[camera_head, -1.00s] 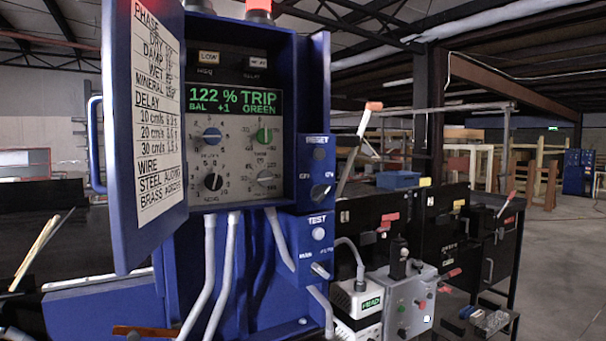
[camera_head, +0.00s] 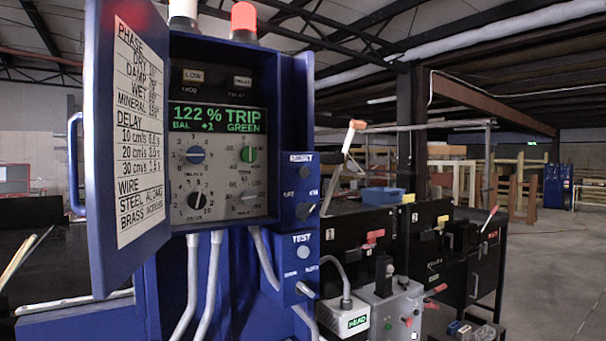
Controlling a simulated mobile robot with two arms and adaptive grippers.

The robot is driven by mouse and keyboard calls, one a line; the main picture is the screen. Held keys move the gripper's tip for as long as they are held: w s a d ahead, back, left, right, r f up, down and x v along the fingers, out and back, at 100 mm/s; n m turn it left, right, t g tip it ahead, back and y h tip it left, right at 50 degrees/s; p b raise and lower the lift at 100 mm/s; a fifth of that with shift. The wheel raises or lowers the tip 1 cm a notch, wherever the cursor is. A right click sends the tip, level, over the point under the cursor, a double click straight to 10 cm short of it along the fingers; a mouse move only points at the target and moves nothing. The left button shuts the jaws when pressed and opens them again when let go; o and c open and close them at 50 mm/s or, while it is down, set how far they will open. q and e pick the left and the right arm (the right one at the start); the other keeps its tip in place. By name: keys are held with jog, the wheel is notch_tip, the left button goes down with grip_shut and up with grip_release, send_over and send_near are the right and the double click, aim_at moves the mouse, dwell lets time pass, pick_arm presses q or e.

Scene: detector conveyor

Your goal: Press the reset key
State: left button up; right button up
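The blue detector cabinet (camera_head: 293,90) stands left of centre with its door open to the left. On its right side is a small blue box labelled RESET, with a dark round reset key (camera_head: 304,172) below the label and a black key-type switch (camera_head: 305,210) under that. Its display (camera_head: 218,118) reads 122 % TRIP, BAL +1, GREEN. A lower box labelled TEST has a pale round button (camera_head: 302,252) and a metal toggle (camera_head: 306,289). Neither of my grippers is in view, so nothing shows touching the reset key.
The open door (camera_head: 128,140) carries a printed settings chart. A red lamp (camera_head: 244,20) and a white lamp (camera_head: 183,10) top the cabinet. Right of it are a grey control box (camera_head: 392,310) and black benches with a blue bin (camera_head: 382,195). Open floor (camera_head: 560,270) lies at the far right.

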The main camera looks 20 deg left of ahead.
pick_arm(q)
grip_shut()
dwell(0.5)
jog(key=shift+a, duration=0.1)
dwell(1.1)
